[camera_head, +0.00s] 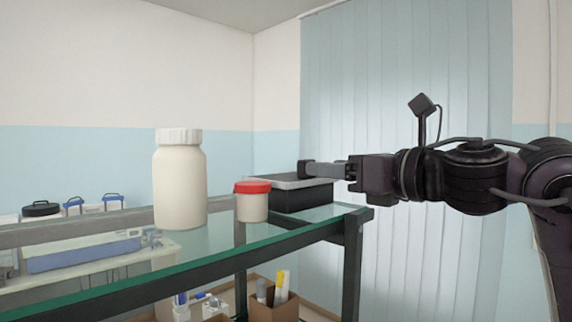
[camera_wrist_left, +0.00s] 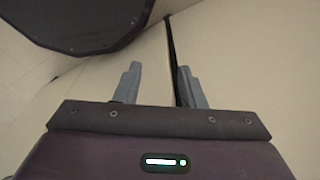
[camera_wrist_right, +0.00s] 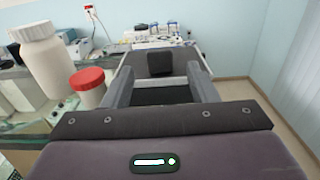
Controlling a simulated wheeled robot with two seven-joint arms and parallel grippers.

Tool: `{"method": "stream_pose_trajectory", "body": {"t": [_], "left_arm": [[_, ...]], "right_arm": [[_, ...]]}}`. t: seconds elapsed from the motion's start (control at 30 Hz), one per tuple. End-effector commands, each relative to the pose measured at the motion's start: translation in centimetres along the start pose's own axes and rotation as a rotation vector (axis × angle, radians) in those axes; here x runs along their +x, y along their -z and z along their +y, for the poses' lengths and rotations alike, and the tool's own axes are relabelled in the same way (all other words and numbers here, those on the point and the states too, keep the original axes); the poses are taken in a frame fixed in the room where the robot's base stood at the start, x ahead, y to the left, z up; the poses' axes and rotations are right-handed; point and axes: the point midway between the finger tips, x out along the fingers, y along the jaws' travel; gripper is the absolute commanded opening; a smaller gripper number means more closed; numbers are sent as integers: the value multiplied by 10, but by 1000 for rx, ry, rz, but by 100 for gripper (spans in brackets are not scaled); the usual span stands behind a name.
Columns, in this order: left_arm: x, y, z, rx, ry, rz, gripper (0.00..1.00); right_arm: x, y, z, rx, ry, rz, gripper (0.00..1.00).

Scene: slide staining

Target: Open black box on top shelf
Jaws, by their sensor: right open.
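The black box (camera_head: 302,198) sits on the glass top shelf (camera_head: 225,243), near its right end, with a grey-rimmed lid (camera_head: 290,184) on top. My right gripper (camera_head: 312,169) reaches in from the right, its fingers just above the lid. In the right wrist view the right gripper (camera_wrist_right: 160,74) is open, with a dark block (camera_wrist_right: 161,62) on the box top showing beyond and between the fingertips. I cannot tell whether the fingers touch the box. My left gripper (camera_wrist_left: 158,75) is open and empty in the left wrist view, away from the shelf.
A white bottle (camera_head: 180,185) and a red-capped jar (camera_head: 252,202) stand on the shelf left of the box. The jar is close to my right gripper's left finger. A cardboard box (camera_head: 275,308) with bottles is below. A pale surface (camera_wrist_left: 225,65) faces my left gripper.

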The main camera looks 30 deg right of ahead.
Motion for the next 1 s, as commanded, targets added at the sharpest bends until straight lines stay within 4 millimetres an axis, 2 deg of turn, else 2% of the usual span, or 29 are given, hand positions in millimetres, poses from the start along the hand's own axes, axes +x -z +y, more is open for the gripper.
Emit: {"method": "stream_pose_trajectory", "body": {"t": [0.1, 0.3, 0.4, 0.5, 0.6, 0.73, 0.83, 1.0], "left_arm": [[-11, -6, 1, 0, -2, -10, 36], [-29, -31, 8, 0, -11, -48, 36], [-35, -36, 10, 1, -14, -55, 36], [-38, -32, 10, 2, -13, -51, 36], [-38, -21, 8, 2, -11, -36, 36], [-37, -4, 6, 1, -8, -10, 36], [-37, -1, 5, 1, -8, -6, 36], [-37, -10, 6, 1, -9, -19, 36]], "right_arm": [[15, -3, 1, 2, -3, 3, 53], [49, -3, 1, 5, -4, 4, 53], [62, -3, 0, 4, -3, 3, 53], [70, -2, 0, 3, -2, 2, 53], [74, 0, 0, 2, -1, 1, 53], [75, 0, 0, 1, 0, 1, 53], [75, 0, 0, 1, 0, 1, 53], [75, 0, 0, 1, 0, 1, 32]]}}
